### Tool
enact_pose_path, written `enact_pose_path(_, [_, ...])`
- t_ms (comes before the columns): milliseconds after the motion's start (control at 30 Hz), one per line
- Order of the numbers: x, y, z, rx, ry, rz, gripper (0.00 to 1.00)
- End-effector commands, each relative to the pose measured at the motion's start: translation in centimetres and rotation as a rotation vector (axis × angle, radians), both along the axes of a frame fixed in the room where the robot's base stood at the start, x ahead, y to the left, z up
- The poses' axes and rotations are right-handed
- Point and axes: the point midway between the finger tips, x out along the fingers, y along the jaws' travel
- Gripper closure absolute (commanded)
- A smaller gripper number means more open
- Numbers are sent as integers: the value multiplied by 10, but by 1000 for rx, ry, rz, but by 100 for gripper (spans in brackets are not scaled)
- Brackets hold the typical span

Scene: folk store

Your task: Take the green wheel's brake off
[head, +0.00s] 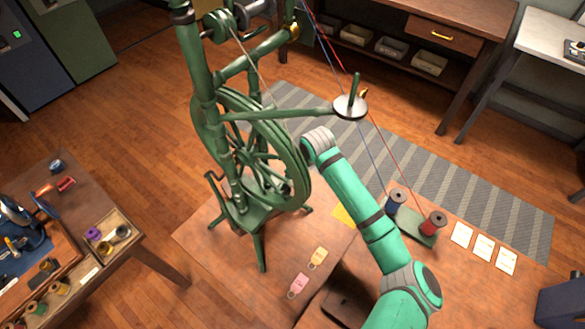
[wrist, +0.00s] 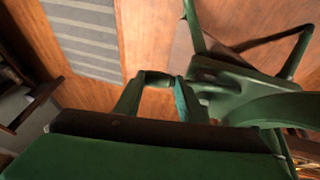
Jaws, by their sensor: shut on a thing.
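My arm reaches to the right side of the wheel, and my gripper is hidden in the head view. In the wrist view my gripper (wrist: 158,82) is shut on a small green part (wrist: 156,77) between its fingertips, beside the wheel's base. I cannot tell for sure that this part is the brake, or how the brake is set.
Blue and red threads run from the wheel's top to a blue spool (head: 396,199) and a red spool (head: 434,223). Yellow (head: 318,258) and pink (head: 298,285) tags and white cards (head: 484,247) lie on the table. A side table (head: 148,245) with tools stands at the left.

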Motion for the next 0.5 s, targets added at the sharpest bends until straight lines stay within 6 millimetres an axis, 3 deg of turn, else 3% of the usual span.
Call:
enact_pose_path(67, [-2,1,-1,1,7,2,100])
enact_pose_path(100, [-2,1,-1,0,6,2,56])
enact_pose_path(167, [-2,1,-1,1,5,2,45])
enact_pose_path(500, [-1,0,2,1,1,2,45])
